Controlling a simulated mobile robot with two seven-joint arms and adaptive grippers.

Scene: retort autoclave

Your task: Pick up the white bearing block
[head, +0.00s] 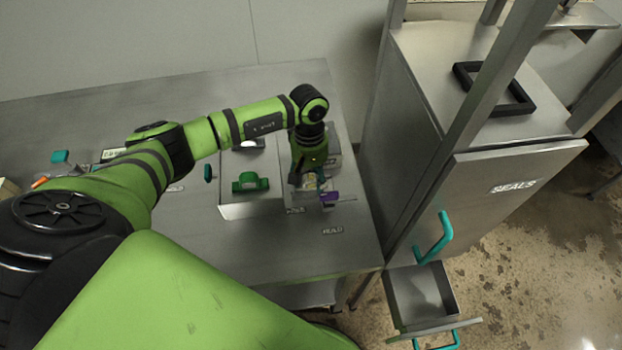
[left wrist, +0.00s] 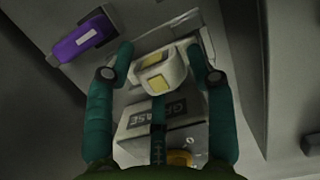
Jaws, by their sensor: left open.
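In the left wrist view a white block with yellow faces (left wrist: 160,72), which looks like the white bearing block, lies between the fingertips of my left gripper (left wrist: 158,58). The fingers are open, one on each side of it, with a gap visible on both sides. In the head view my left gripper (head: 309,178) points down over the right part of the table, and it largely hides the block there. My right gripper is in neither view.
A box marked GREASE (left wrist: 160,122) sits close beside the white block. A purple item (head: 329,197) lies near the gripper. A green bracket-like part (head: 250,182) is on a pale tray (head: 252,209). A steel cabinet (head: 432,130) stands right of the table, with an open drawer (head: 420,293).

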